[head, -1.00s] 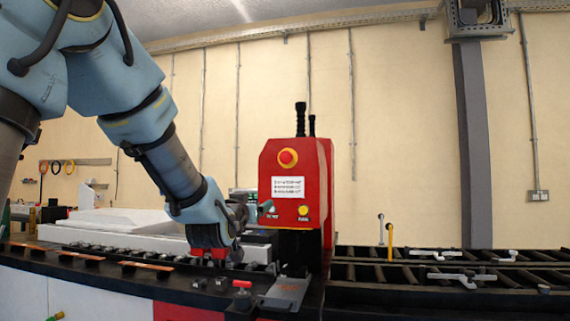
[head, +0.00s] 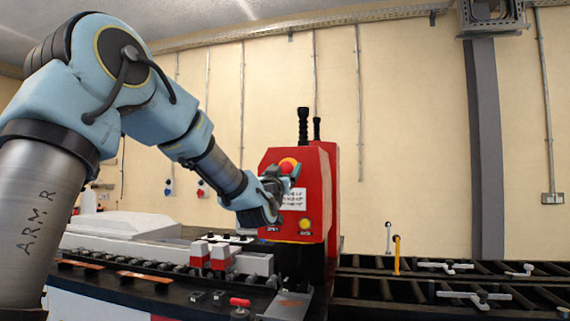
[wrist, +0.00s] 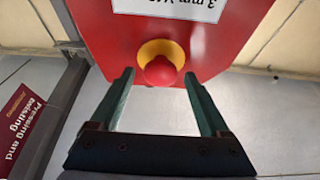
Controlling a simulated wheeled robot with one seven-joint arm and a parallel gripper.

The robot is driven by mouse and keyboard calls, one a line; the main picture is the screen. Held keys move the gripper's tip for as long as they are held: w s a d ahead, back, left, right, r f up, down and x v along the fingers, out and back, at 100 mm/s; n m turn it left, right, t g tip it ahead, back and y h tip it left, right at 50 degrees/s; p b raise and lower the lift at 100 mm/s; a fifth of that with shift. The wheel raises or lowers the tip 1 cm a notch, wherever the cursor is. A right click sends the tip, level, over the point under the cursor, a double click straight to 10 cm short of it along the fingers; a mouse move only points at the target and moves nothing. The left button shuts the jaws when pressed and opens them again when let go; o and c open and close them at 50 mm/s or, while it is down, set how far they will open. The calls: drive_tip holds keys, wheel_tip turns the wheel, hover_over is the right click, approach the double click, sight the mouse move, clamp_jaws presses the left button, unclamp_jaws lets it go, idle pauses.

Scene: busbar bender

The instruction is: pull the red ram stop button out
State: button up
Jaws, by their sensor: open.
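The red ram stop button (head: 289,165) is a round mushroom head on a yellow ring, high on the front of the red machine housing (head: 315,180). In the wrist view the button (wrist: 160,71) and its yellow ring (wrist: 160,47) show clearly between my two fingers. My gripper (wrist: 159,75) is open, with one fingertip left and one right of the button and a gap on each side. In the head view my gripper (head: 283,176) is at the housing front and partly covers the button. How far the fingertips reach past the head is hard to tell.
A white label (head: 294,199) and a yellow button (head: 305,224) are below on the housing. Red-and-white blocks (head: 210,255) and a small red-handled part (head: 240,302) are on the bench. A roller conveyor (head: 450,290) runs right. A grey column (head: 486,150) stands behind.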

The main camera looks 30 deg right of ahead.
drive_tip(key=shift+w+d, duration=0.2)
clamp_jaws()
idle(0.6)
